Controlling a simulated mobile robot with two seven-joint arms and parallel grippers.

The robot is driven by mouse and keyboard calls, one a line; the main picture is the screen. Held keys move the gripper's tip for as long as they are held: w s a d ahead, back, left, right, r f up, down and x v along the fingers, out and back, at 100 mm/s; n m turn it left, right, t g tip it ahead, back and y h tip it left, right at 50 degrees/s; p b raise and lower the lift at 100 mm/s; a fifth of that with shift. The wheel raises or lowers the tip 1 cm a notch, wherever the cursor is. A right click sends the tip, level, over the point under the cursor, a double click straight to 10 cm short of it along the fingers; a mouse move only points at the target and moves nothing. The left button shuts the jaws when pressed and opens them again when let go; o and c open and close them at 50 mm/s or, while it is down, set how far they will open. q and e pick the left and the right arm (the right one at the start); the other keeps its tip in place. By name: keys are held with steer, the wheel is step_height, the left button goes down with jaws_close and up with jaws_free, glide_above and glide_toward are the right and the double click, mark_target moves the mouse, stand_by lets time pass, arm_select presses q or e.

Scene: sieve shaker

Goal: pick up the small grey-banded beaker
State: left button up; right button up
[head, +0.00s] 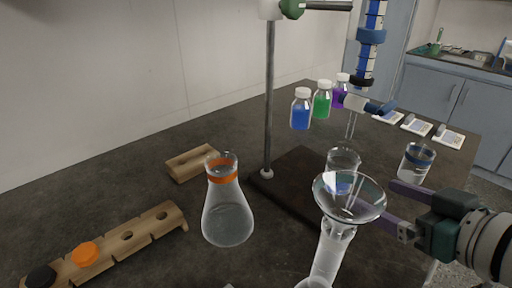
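No grey band can be made out clearly on any beaker. A clear beaker (343,158) stands near the stand's base, partly hidden behind a glass funnel (349,198). A second beaker (416,163) with a dark blue band stands on the bench at the right. My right gripper (390,202) comes in from the right with its two fingers apart, pointing left. No object shows between them. It is just right of the funnel and in front of the blue-banded beaker. My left gripper is not in view.
A flask (228,215) with an orange band stands left of the metal stand rod (269,100). Bottles with blue (301,112), green (322,102) and purple contents are behind. A wooden rack (130,245) lies front left. White trays (416,125) sit at the back right.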

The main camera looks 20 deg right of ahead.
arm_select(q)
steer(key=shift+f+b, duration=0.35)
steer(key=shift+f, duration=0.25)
arm_select(e)
steer(key=x, duration=0.4)
steer(key=shift+w+d, duration=0.1)
steer(key=shift+d, duration=0.1)
arm_select(q)
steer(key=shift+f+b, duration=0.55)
steer(key=shift+b, duration=0.05)
arm_select(e)
steer(key=x, duration=0.5)
steer(key=shift+w+a+r, duration=0.2)
steer(key=shift+w+a, duration=0.05)
steer(key=shift+w, duration=0.2)
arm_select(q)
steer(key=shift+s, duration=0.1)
arm_select(e)
steer(key=c, duration=1.5)
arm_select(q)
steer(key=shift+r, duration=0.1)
arm_select(e)
steer(key=shift+r, duration=0.15)
